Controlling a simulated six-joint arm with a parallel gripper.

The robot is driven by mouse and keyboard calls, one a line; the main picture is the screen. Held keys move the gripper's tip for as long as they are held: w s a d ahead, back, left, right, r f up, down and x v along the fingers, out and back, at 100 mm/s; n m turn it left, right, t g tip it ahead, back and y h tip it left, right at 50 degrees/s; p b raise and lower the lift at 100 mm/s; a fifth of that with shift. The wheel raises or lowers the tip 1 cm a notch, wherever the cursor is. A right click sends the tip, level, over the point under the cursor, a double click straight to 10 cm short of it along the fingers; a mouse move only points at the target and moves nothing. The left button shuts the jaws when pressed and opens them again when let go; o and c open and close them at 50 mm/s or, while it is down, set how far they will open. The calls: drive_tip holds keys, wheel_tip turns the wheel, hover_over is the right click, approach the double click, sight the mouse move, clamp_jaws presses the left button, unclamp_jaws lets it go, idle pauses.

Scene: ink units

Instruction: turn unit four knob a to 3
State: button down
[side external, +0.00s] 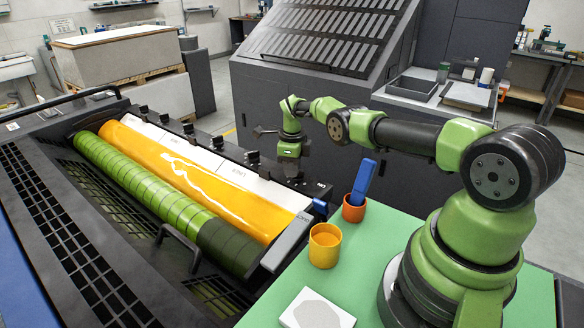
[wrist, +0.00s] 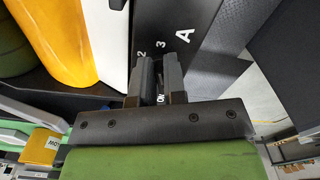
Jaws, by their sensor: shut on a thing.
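In the wrist view my gripper (wrist: 160,68) is shut, its two dark fingers close together over the black panel (wrist: 178,18). White marks "2", "3" and "A" show on the panel just beyond the fingertips. The knob between the fingers is mostly hidden, so I cannot tell where its pointer stands. In the side view my gripper (side external: 290,168) is at the panel rail near its right end, pointing down. The knob there is hidden behind it. Another black knob (side external: 252,157) stands on the rail to its left.
Further knobs (side external: 188,129) line the rail. An orange roller (side external: 185,170) and a green roller (side external: 150,195) lie beside it. On the green table (side external: 385,285) stand a yellow cup (side external: 324,246) and an orange cup (side external: 354,208) holding a blue tool (side external: 363,180).

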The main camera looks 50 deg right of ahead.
drive_tip(key=shift+s, duration=0.1)
idle(0.3)
drive_tip(key=c, duration=1.2)
unclamp_jaws()
drive_tip(key=shift+n, duration=0.4)
